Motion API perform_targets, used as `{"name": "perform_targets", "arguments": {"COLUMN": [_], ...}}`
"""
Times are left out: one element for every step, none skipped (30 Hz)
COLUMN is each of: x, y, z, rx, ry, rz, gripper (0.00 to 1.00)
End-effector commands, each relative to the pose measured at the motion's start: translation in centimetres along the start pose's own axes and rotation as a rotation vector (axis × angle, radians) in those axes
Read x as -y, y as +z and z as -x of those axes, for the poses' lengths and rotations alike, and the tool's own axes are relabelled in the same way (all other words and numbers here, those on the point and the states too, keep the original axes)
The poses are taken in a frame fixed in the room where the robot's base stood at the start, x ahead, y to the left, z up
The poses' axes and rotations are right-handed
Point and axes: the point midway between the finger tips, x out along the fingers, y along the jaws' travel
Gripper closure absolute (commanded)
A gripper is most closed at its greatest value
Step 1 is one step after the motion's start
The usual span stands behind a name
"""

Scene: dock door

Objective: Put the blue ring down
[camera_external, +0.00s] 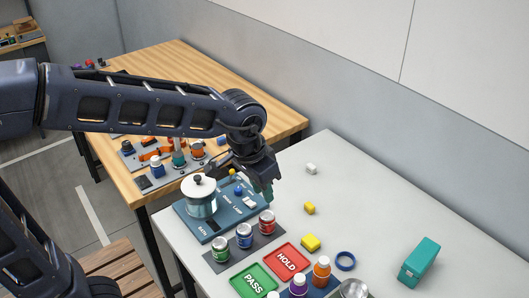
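My gripper (266,193) points down at the back left of the white table, by the right edge of the blue panel. The fingertips are small and dark, with a teal-green tint at the end. I cannot tell whether they are open or shut, or whether anything is between them.
Yellow blocks (311,243), a green PASS mat (253,281), bottles (321,272) and a teal box (419,262) are around. The table's back right is clear.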

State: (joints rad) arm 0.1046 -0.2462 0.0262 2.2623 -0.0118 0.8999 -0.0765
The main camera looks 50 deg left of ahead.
Motion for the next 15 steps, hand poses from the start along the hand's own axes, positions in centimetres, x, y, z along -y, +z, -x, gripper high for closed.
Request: {"name": "perform_targets", "arguments": {"x": [0.4, 0.6, 0.8, 1.0, 1.2, 1.4, 1.6, 1.7, 1.9, 2.1, 2.2, 2.4, 2.5, 2.7, 2.8], "y": [1.3, 2.1, 3.0, 3.8, 4.6, 5.6, 6.4, 7.1, 8.2, 8.9, 9.7, 10.7, 11.5, 12.2, 13.2], "z": [1.0, 1.4, 2.0, 2.3, 2.7, 3.2, 3.5, 3.8, 4.1, 4.4, 4.6, 4.9, 5.1, 5.2, 5.4], "rx": [-0.018, -0.024, -0.035, -0.042, -0.050, -0.059, -0.066, -0.075, -0.084, -0.093, -0.100, -0.110, -0.118, -0.125, -0.134], "ry": [0.000, -0.001, -0.001, -0.002, -0.003, -0.004, -0.005, -0.006, -0.007, -0.009, -0.010, -0.012, -0.014, -0.015, -0.018], "rz": [0.001, 0.000, 0.000, -0.001, -0.002, -0.002, -0.003, -0.003, -0.003, -0.003, -0.004, -0.005, -0.006, -0.006, -0.007], "gripper": [0.75, 0.75, 0.75, 0.75, 0.75, 0.75, 0.75, 0.75, 0.75, 0.75, 0.75, 0.75, 0.75, 0.75, 0.75]}}
